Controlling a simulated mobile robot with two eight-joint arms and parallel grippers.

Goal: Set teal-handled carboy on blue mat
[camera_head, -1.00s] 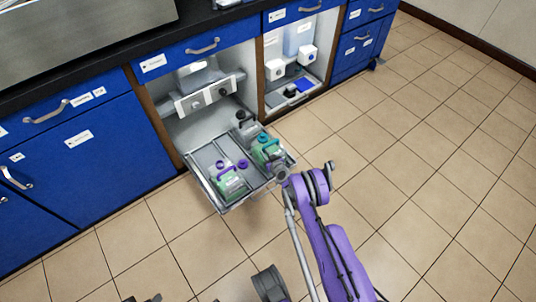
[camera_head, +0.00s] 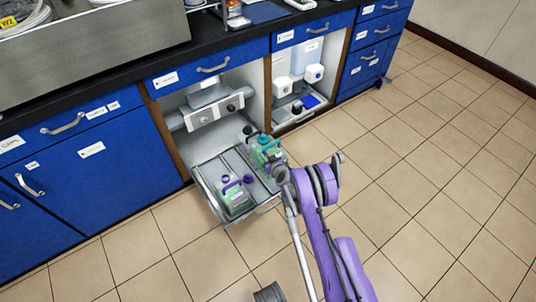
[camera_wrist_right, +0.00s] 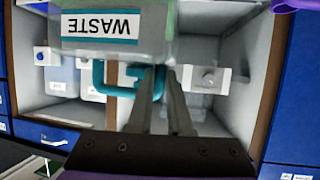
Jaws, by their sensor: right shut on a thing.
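The teal-handled carboy (camera_head: 266,153) is over the right part of the pulled-out tray (camera_head: 215,208). My right gripper (camera_head: 281,173) is at its near right side. In the right wrist view the fingers are shut on the teal handle (camera_wrist_right: 112,88), and the carboy's WASTE label (camera_wrist_right: 100,25) is upside down. The carboy appears slightly above the tray; its underside is hidden. A darker blue mat-like patch (camera_head: 262,12) lies on the countertop. My left gripper is not in view.
A purple-handled carboy (camera_head: 235,197) stands in the tray's left part. A dark-capped container (camera_head: 249,134) is behind the teal one. The tiled floor at right is clear.

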